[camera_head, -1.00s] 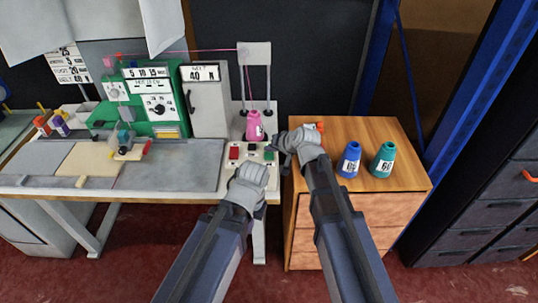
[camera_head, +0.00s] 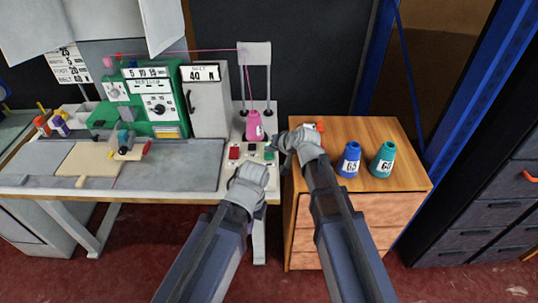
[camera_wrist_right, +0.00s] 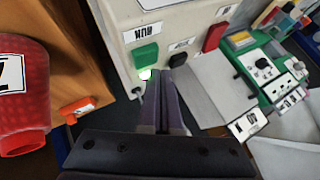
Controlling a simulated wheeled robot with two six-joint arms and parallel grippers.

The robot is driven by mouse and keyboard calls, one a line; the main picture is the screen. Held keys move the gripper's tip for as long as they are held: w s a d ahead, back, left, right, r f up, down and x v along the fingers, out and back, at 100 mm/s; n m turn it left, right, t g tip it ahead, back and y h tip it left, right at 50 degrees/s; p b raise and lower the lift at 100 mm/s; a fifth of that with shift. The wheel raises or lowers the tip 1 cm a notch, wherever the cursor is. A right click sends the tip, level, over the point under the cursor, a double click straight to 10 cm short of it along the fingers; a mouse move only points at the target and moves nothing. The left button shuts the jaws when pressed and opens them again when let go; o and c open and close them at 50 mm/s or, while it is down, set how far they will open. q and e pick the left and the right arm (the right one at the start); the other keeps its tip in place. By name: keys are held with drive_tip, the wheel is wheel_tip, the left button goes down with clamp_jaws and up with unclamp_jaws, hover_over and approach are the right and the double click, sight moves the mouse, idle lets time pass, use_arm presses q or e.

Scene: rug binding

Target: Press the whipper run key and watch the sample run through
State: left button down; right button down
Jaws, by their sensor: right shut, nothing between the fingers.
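The key panel (camera_head: 251,153) stands at the right end of the table, with a red key (camera_head: 234,152) and a green key (camera_head: 268,154). In the right wrist view the green key (camera_wrist_right: 146,54) is beside a RUN label, with a small bright lamp (camera_wrist_right: 145,73) close to it. My right gripper (camera_wrist_right: 172,82) is shut and empty, its tips just short of the panel's green-key end; I cannot tell if they touch. In the head view it (camera_head: 277,153) is beside the panel's right end. My left gripper (camera_head: 262,168) is in front of the panel, its fingers mostly hidden. A beige sample (camera_head: 90,159) lies flat by the green machine (camera_head: 155,100).
A pink cone (camera_head: 254,127) stands behind the panel, with thread rising to a stand. A wooden cabinet (camera_head: 360,130) at right bears blue (camera_head: 349,160) and teal (camera_head: 383,160) cones. A red cone (camera_wrist_right: 22,95) is close at left in the wrist view.

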drive_tip(key=shift+f+b, duration=0.4)
drive_tip(key=shift+b, duration=0.05)
